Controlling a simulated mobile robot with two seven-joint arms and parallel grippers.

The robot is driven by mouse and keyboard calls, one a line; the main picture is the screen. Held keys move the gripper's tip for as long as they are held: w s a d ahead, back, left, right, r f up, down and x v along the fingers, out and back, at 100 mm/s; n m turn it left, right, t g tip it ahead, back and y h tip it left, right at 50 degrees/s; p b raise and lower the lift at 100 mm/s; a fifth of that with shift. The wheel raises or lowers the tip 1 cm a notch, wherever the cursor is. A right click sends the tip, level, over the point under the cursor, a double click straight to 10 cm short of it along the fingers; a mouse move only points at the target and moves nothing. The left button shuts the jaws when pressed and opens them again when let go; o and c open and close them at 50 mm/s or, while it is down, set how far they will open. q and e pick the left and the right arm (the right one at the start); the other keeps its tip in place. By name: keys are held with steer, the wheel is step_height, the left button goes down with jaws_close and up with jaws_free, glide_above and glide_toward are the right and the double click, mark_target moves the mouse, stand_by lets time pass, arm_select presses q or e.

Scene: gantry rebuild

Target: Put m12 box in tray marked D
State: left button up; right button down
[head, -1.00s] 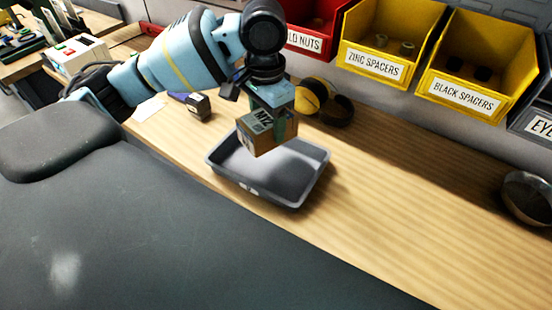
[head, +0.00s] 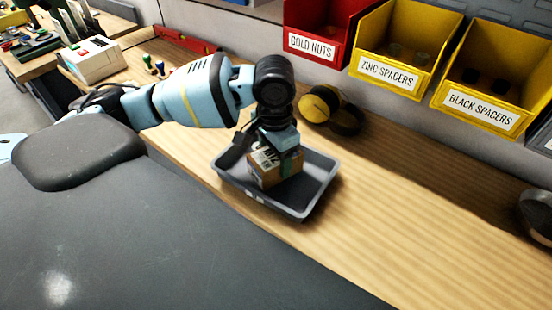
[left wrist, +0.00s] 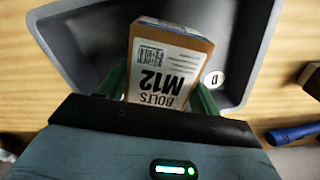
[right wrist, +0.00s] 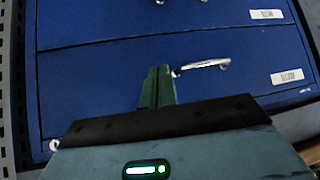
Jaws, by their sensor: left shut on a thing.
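The M12 box (head: 268,170) is a brown cardboard box with a white label reading "M12 BOLTS" in the left wrist view (left wrist: 165,75). My left gripper (left wrist: 160,92) is shut on it, one green finger on each side. The box is held within the walls of the grey tray (head: 318,199); I cannot tell whether it touches the floor. The tray carries a round white mark with a letter that looks like D in the left wrist view (left wrist: 213,79). My right gripper (right wrist: 158,88) is shut and empty in front of blue drawers.
Yellow-and-black ear defenders (head: 322,104) lie just behind the tray. Red (head: 318,42) and yellow bins stand along the back. A blue torch (left wrist: 295,133) lies near the tray. Blue drawers (right wrist: 100,75) face my right gripper.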

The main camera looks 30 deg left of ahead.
arm_select(q)
steer(key=shift+f, duration=0.75)
arm_select(e)
steer(key=shift+s+a+f, duration=0.1)
steer(key=shift+f, duration=0.05)
arm_select(q)
steer(key=o, duration=1.3)
steer(key=shift+f, duration=0.1)
steer(key=shift+r, duration=0.4)
step_height(320, 180, up, 12)
steer(key=shift+f+p, duration=0.25)
steer(key=shift+p, duration=0.45)
arm_select(e)
steer(key=shift+w+d+r+t, duration=0.25)
steer(key=shift+w+r+t, duration=0.05)
steer(key=shift+w+r, duration=0.65)
